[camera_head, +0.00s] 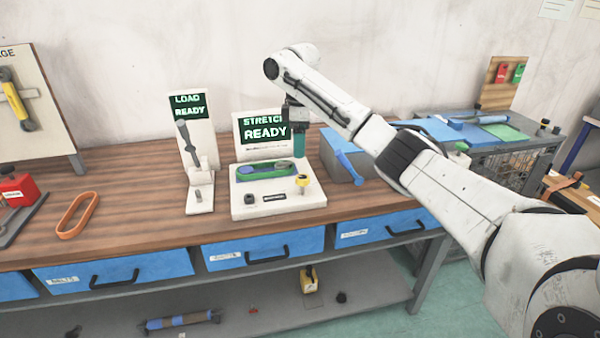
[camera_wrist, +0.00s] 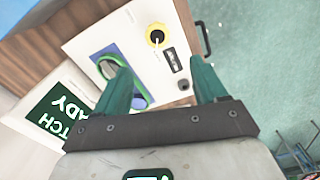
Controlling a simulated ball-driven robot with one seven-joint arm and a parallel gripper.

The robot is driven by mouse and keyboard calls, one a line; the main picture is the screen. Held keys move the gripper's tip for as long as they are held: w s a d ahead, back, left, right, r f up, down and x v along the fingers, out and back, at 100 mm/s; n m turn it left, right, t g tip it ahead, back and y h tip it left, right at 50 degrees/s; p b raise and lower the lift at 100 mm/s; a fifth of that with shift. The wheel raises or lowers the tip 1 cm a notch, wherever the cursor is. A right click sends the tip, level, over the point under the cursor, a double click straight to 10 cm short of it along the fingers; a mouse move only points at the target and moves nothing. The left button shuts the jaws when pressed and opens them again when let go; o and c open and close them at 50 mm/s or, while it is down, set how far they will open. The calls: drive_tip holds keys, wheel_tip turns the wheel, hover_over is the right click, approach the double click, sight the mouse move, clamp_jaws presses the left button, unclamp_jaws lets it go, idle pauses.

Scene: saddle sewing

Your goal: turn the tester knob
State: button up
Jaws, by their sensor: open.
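The stretch tester (camera_head: 280,209) is a white box on the bench, with an upright screen (camera_head: 263,133) reading "STRETCH READY". A yellow knob (camera_head: 303,183) with a dark centre is on its top at the right, and it also shows in the wrist view (camera_wrist: 157,36). A dark round knob (camera_head: 249,200) is at its front left; a dark one shows in the wrist view (camera_wrist: 184,84). My gripper (camera_head: 299,154) is above the tester's back right, apart from both knobs. In the wrist view its two green fingers (camera_wrist: 163,80) are spread with nothing between them.
A green belt (camera_head: 265,171) lies on the tester's blue bed. A "LOAD READY" stand (camera_head: 200,160) with a lever is to the left. A blue-topped box (camera_head: 345,158) stands close right. An orange belt (camera_head: 77,215) lies on bare bench at the left.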

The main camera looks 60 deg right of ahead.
sight(301, 177)
drive_tip(key=f, duration=0.5)
drive_tip(key=f+p, duration=0.1)
drive_tip(key=f, duration=0.4)
drive_tip(key=shift+s+d+f, duration=0.2)
drive_tip(key=shift+f, duration=0.05)
drive_tip(key=c, duration=1.1)
